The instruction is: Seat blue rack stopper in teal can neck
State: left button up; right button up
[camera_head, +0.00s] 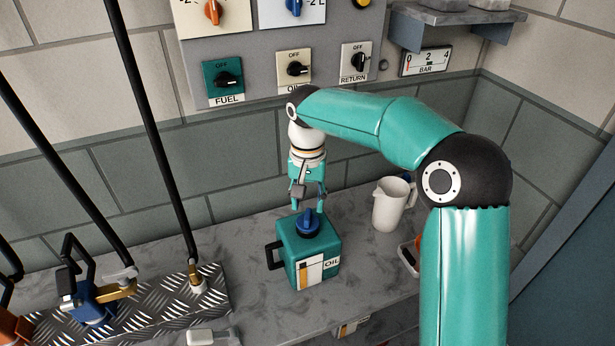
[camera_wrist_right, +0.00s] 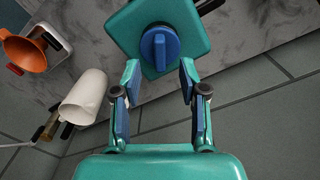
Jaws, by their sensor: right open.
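The teal can (camera_head: 310,252), marked OIL, stands upright on the grey counter. The blue stopper (camera_head: 307,223) sits at the neck on top of the can; whether it is fully seated I cannot tell. In the right wrist view the stopper (camera_wrist_right: 159,46) shows as a round blue cap with a raised bar, over the can's teal top (camera_wrist_right: 193,30). My right gripper (camera_head: 308,203) is just above the stopper, pointing down. In the right wrist view its fingers (camera_wrist_right: 158,74) are apart with nothing between them. My left gripper is not in view.
A white jug (camera_head: 391,204) stands right of the can, near my right arm. An orange funnel (camera_wrist_right: 25,50) shows in the wrist view. A treadplate rack (camera_head: 140,308) with hose fittings is at the left. Knob panels (camera_head: 290,70) are on the wall behind.

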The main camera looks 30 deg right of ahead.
aim_at(308, 214)
notch_tip(308, 214, up, 8)
dwell(0.7)
